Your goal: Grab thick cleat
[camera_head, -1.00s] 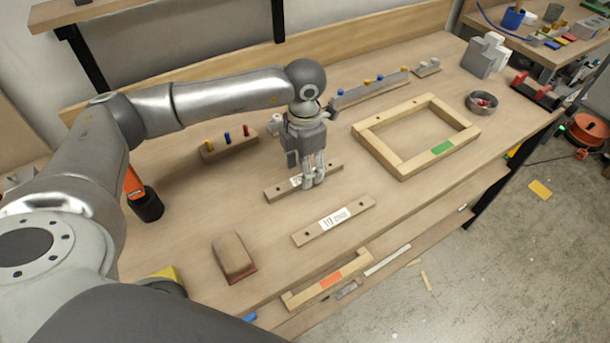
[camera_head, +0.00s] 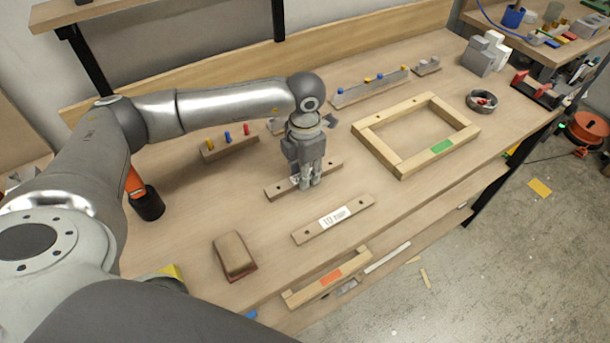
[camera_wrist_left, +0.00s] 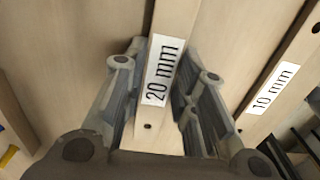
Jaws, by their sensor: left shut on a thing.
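The thick cleat (camera_head: 278,190) is a light wooden bar with a white label and a hole near each end. It lies on the workbench, partly hidden by my left gripper (camera_head: 311,184). In the left wrist view the cleat (camera_wrist_left: 160,119) reads "20 mm" and lies between the two fingers of my left gripper (camera_wrist_left: 163,92), which is shut on it. A thinner cleat (camera_head: 305,235) marked "10 mm" lies nearer the front edge, and it also shows in the left wrist view (camera_wrist_left: 283,62). My right gripper is not in view.
A wooden frame (camera_head: 383,150) with a green label lies to the right. A brown sanding block (camera_head: 234,255) sits at the front left. A peg block (camera_head: 230,146) and a long pegged rail (camera_head: 371,88) stand behind. Bare bench surrounds the cleats.

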